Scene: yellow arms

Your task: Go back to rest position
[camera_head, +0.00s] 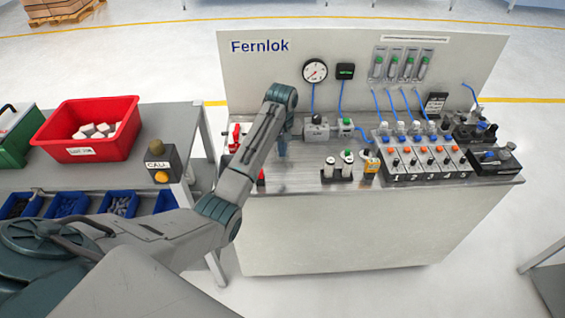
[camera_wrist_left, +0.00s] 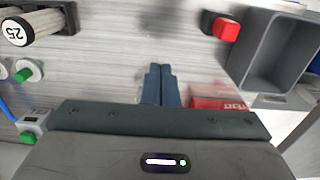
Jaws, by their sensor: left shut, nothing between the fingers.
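My left gripper (camera_head: 282,148) hangs over the left part of the Fernlok bench (camera_head: 340,222) in the head view, its fingers pointing down. In the left wrist view my left gripper (camera_wrist_left: 162,70) has its two blue-grey fingers together, with nothing between them. The bench top under it looks grey and streaked. My right gripper does not show in either view.
Close by are a red-handled part (camera_head: 236,135), a regulator block (camera_head: 316,128), a rack of white cylinders (camera_head: 337,170) and a numbered valve row (camera_head: 425,160). The wrist view shows a grey open box (camera_wrist_left: 275,55).

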